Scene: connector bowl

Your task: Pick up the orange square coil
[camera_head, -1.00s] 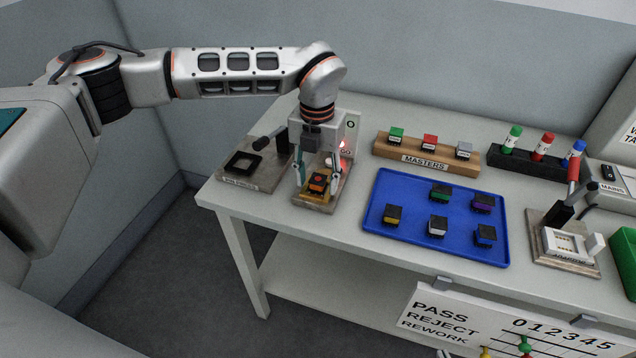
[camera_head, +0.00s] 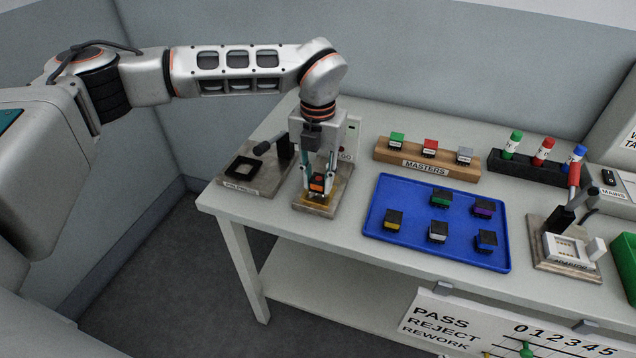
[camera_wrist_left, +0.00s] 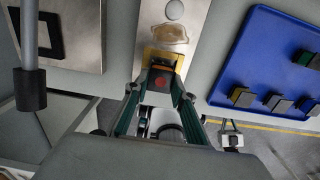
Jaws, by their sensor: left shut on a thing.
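The orange square coil (camera_head: 317,184) is a small dark block with an orange top. My left gripper (camera_head: 318,188) points down over the middle fixture (camera_head: 322,205) at the table's left end, its fingers shut on the two sides of the coil. My right gripper is not in view.
A fixture with a black square frame (camera_head: 243,167) and lever stands left. A blue tray (camera_head: 400,230) with several dark coils lies right. Behind it are the wooden masters block (camera_head: 427,164) and a black marker rack (camera_head: 525,168). Another lever fixture (camera_head: 567,250) stands far right.

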